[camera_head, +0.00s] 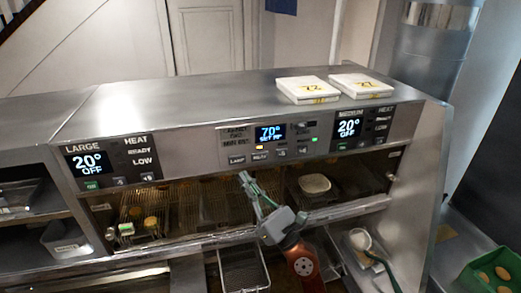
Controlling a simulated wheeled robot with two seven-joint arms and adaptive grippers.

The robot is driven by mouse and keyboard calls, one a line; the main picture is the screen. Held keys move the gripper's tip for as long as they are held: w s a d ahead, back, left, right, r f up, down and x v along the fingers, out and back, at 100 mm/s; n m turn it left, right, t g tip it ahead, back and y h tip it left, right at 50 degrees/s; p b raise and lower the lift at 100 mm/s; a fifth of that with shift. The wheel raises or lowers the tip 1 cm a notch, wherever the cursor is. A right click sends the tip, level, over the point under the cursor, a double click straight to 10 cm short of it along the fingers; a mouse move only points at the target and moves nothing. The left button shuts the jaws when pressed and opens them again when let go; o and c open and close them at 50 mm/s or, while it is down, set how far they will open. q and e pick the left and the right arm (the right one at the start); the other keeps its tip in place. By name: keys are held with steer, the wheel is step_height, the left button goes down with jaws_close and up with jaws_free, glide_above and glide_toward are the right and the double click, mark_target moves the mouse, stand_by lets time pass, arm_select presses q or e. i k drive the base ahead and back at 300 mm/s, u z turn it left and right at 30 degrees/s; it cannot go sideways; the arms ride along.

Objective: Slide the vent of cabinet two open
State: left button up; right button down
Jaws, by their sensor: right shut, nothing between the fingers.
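The steel range front (195,146) spans the middle of the view, with open compartments below a panel of displays. No label for cabinet two is readable, and I cannot tell which part is its vent. My right gripper (245,178) is shut and empty, pointing up and left in front of the middle of the compartment opening. It covers part of the opening behind it, and I cannot tell whether its tips touch anything. A small round knob (110,233) sits at the opening's left end. My left gripper is not in view.
Two white boxes (302,84) (355,80) lie on the steel top at right. Wire baskets (245,272) hang below the lower ledge, close to my right arm. A green crate (470,283) with round items stands at lower right. The top's left half is clear.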

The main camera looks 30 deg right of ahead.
mark_target(301, 126)
steer(key=z, duration=1.35)
